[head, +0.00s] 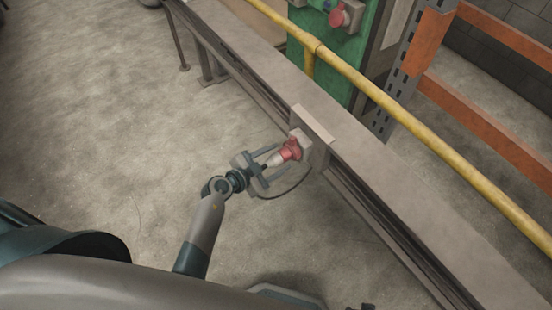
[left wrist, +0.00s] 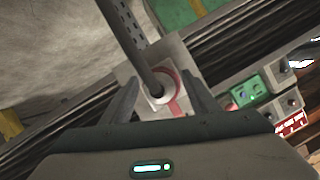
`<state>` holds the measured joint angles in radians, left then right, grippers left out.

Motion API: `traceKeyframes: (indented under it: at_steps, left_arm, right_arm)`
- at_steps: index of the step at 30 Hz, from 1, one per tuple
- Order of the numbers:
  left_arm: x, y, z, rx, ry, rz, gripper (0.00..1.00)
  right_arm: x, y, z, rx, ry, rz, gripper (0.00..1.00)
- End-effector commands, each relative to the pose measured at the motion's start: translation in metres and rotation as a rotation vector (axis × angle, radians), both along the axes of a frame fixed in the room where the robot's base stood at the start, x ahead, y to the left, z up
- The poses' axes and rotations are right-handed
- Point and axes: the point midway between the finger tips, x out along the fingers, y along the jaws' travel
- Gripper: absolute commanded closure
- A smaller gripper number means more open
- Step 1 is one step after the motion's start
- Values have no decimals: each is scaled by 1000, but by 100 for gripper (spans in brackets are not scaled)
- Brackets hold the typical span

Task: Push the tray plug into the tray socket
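The tray socket (head: 291,148) is red and sits on a pale grey box (head: 309,143) on the side of the long grey tray. The tray plug (head: 275,160) has a pale body and lies in line with the socket, at its mouth; I cannot tell how deep it sits. In the left wrist view the plug's pale back end (left wrist: 158,95) shows in front of the red ring (left wrist: 176,92). My left gripper (head: 274,162) is open, with one finger on each side of the plug and gaps between. My right gripper is not clearly seen.
A dark cable (head: 290,190) loops below the plug. A yellow rail (head: 400,112) runs behind the grey tray (head: 380,180). A green panel with another red socket (head: 338,18) and an orange-beamed rack (head: 470,115) stand beyond.

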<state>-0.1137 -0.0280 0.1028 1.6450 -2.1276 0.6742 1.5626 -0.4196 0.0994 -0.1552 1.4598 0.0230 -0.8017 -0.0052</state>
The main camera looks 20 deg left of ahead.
Motion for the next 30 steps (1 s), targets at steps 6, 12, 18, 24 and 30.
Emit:
traceKeyframes:
  at_steps: [6,12,18,24,30]
  left_arm:
    - [-2,1,0,1,1,0,45]
    - [-14,8,5,0,2,1,45]
    - [-39,21,16,2,2,1,45]
    - [-72,39,30,2,2,0,45]
    - [-105,57,44,1,1,1,45]
  right_arm:
    - [0,0,0,0,0,0,66]
    - [0,0,3,0,0,0,66]
    - [0,0,7,0,0,0,66]
    - [0,0,10,0,0,0,66]
    - [0,0,12,0,0,0,66]
